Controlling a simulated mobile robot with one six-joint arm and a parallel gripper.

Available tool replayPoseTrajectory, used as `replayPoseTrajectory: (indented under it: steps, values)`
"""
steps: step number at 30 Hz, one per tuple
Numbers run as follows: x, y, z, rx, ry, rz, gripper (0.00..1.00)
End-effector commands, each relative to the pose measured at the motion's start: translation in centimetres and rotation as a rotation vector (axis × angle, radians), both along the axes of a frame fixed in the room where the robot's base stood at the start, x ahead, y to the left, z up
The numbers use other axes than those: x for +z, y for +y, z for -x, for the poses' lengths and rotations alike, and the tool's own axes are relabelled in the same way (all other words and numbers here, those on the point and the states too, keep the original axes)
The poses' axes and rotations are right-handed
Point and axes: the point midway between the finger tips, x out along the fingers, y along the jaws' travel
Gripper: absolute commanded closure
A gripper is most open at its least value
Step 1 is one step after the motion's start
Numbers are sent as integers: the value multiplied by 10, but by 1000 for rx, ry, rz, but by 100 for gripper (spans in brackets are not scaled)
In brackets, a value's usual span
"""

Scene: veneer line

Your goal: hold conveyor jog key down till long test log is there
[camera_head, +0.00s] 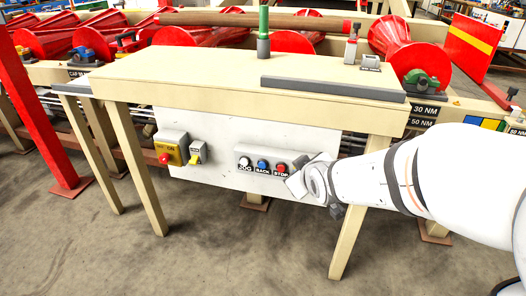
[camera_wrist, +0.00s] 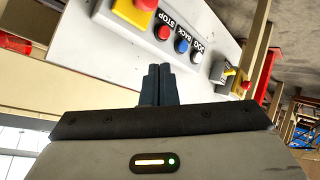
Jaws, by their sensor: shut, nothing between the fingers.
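The conveyor jog key, a white button labelled JOG (camera_head: 245,162), is at the left of a three-button box on the white panel under the table. It also shows in the wrist view (camera_wrist: 196,57). A blue BACK button (camera_head: 262,165) and a red STOP button (camera_head: 280,169) are beside it. My gripper (camera_head: 296,184) is at the right end of this box, nearest STOP. In the wrist view its dark fingers (camera_wrist: 157,85) are together and empty, apart from the jog key. A long brown log (camera_head: 240,20) lies behind the table, among the red rollers.
A yellow box with a red button (camera_head: 166,154) and a small yellow-handled switch (camera_head: 196,155) are left of the keys. Another red-on-yellow button (camera_wrist: 138,10) shows in the wrist view. The wooden table (camera_head: 200,80) overhangs the panel; its legs flank it.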

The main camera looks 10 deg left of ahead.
Motion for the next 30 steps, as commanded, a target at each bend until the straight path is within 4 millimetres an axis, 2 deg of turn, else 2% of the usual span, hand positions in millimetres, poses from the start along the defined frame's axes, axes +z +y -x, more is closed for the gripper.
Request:
replayPoseTrajectory:
  steps: [1, 3, 6, 9, 12, 15, 18, 30]
  values:
    - [-39, 27, -9, 75, -69, 10, 100]
    - [-59, 60, -19, 166, -181, 18, 100]
    - [-83, 104, -24, 279, -332, 22, 100]
    - [-101, 140, -23, 364, -458, 17, 100]
    - [-112, 165, -20, 419, -552, 11, 100]
    - [-115, 179, -16, 450, -611, 5, 100]
    - [-115, 185, -14, 461, -638, 1, 100]
    - [-112, 185, -17, 462, -641, 1, 100]
